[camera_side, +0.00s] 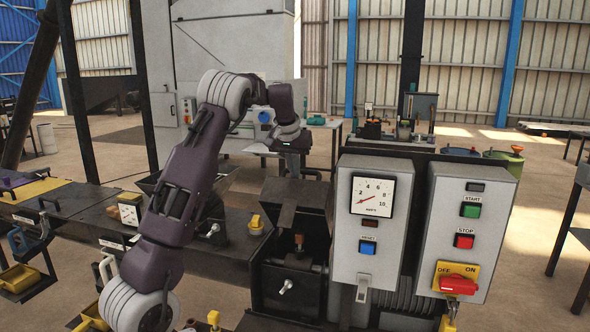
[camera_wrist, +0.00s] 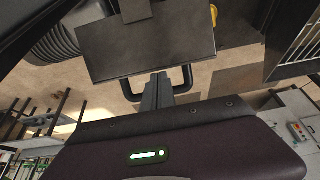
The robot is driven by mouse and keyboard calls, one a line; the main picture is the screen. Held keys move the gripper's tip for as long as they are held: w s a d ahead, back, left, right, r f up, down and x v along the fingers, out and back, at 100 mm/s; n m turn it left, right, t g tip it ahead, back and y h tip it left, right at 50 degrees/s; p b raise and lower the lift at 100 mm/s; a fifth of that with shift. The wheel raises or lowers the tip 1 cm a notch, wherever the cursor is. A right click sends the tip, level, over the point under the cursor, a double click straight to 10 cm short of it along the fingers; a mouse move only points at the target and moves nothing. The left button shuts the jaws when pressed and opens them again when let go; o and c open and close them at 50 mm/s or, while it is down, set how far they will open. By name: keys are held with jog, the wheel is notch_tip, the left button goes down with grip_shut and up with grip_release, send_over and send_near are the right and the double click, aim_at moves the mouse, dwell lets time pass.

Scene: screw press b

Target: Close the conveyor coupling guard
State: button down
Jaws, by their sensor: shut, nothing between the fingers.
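The coupling guard (camera_side: 296,194) is a dark metal cover standing raised and tilted above an open dark housing (camera_side: 285,288). Inside the housing the coupling (camera_side: 298,262) is exposed, with a small brown part upright on it. My gripper (camera_side: 292,172) points down just above and behind the guard's upper edge, shut and empty. The guard partly hides the fingertips, so I cannot tell whether they touch it. In the wrist view a wide dark plate, which looks like the guard (camera_wrist: 145,47), lies ahead of my gripper (camera_wrist: 156,90).
A gauge box (camera_side: 367,220) with a blue reset button stands close to the right of the guard. A control box (camera_side: 468,230) with start and stop buttons and a red switch is farther right. The conveyor bed (camera_side: 80,208) runs left. A yellow-capped fitting (camera_side: 256,224) sits left of the housing.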

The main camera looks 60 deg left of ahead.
aim_at(288, 200)
jog(key=shift+t+y, duration=0.5)
jog(key=s+d+f, duration=0.1)
jog(key=f, duration=0.1)
jog(key=s+d+f, duration=0.3)
jog(key=f, duration=0.1)
jog(key=shift+s+d+f, duration=0.3)
jog(key=shift+s+d, duration=0.05)
jog(key=shift+d, duration=0.05)
